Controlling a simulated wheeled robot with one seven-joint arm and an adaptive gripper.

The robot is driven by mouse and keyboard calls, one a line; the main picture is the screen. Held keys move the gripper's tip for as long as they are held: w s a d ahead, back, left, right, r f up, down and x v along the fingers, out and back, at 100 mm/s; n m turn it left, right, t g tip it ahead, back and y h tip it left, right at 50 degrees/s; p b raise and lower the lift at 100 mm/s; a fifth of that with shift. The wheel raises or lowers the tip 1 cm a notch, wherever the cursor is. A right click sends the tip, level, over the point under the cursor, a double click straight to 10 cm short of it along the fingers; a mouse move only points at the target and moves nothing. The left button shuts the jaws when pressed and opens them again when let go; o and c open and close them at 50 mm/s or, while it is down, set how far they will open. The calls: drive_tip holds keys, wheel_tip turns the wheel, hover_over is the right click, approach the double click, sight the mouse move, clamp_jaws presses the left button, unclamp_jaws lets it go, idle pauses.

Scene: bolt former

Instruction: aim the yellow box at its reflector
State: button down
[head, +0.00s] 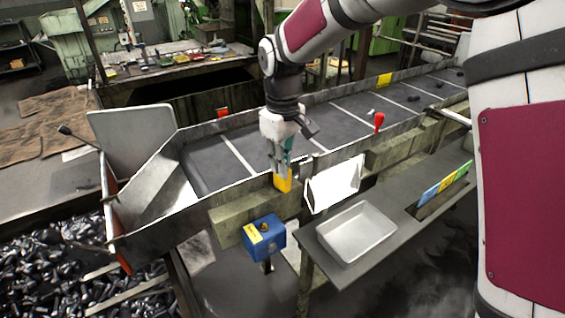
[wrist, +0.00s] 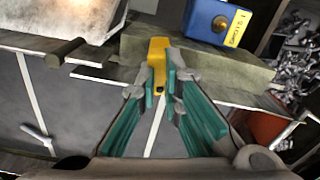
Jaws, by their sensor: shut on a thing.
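The yellow box (head: 283,182) is a small upright block at the near side wall of the conveyor, beside a wooden beam. My gripper (head: 281,166) comes down from above and is shut on it. In the wrist view the yellow box (wrist: 158,52) sits between the teal fingers of my gripper (wrist: 160,85), with a small dark spot on its near end. I cannot tell for sure which thing is its reflector; a small red piece (head: 222,114) stands on the far wall of the conveyor.
The dark conveyor bed (head: 210,165) has white cross lines. A red knob (head: 379,120) stands on the near wall. A white panel (head: 334,185) and a metal tray (head: 357,232) are at right. A blue box (head: 264,239) stands in front of the beam (head: 240,212).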

drive_tip(key=shift+m, duration=1.3)
drive_tip(key=c, duration=1.7)
unclamp_jaws()
wheel_tip(320, 180, up, 12)
drive_tip(key=shift+r, duration=0.1)
